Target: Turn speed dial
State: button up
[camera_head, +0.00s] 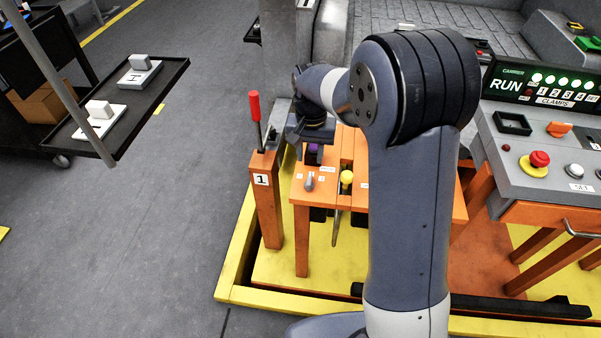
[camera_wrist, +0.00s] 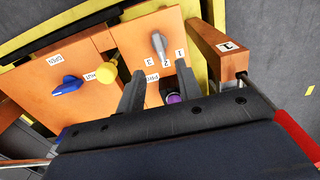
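A small grey pointer dial (camera_head: 309,182) stands on the orange panel top in front of my gripper, with small labels around it. In the wrist view the dial (camera_wrist: 159,46) is just beyond the fingertips, roughly in line with the gap between them, with the marks 1, 2 and 3 beside it. My gripper (camera_wrist: 159,75) is open, its two dark fingers apart and not touching the dial. In the head view my gripper (camera_head: 312,150) is over the back part of the panel, partly hidden by my arm. A purple knob (camera_wrist: 173,99) shows between the fingers, partly covered.
A yellow knob (camera_wrist: 107,73) and a blue knob (camera_wrist: 67,85) are on the same panel. A red-handled lever (camera_head: 254,105) rises from an orange post marked 1, left of the panel. A grey console (camera_head: 545,190) with a RUN display stands at right. Open floor lies left.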

aim_at(309, 178)
notch_tip(309, 178, down, 9)
jog(key=shift+b, duration=0.35)
jog(key=shift+c, duration=0.3)
grip_shut()
